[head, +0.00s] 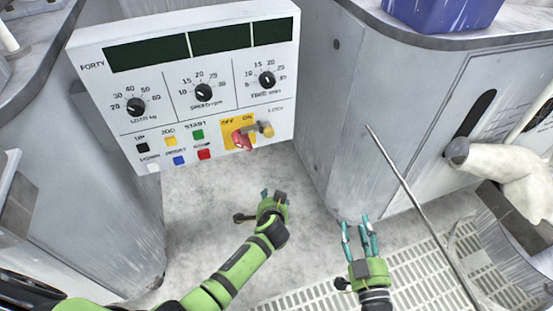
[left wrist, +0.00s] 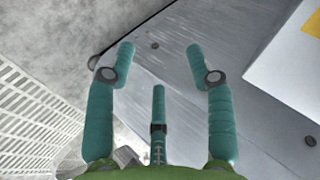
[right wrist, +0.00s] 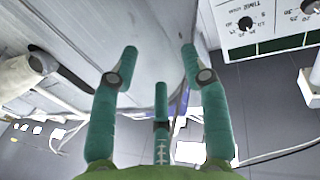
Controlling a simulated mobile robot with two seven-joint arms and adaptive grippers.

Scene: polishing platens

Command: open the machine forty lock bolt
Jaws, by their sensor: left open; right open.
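The control panel (head: 185,65) marked FORTY faces me in the head view. At its lower right is a yellow OFF/ON plate (head: 228,129) beside the word LOCK. A red part (head: 242,140) and a grey and brass bolt (head: 264,129) stick out there; their exact shape is too small to tell. My left gripper (head: 268,196) is open and empty, below the panel and apart from it. In the left wrist view a white panel edge (left wrist: 285,65) with a yellow corner (left wrist: 313,20) shows at right. My right gripper (head: 358,232) is open and empty, farther right and lower.
Grey machine housings (head: 90,185) stand left and right (head: 335,130) of a bare floor gap. A thin metal rod (head: 415,200) slants near my right gripper. A pale nozzle-like part (head: 500,165), a blue bin (head: 440,12) and a floor grate (head: 410,265) are at right.

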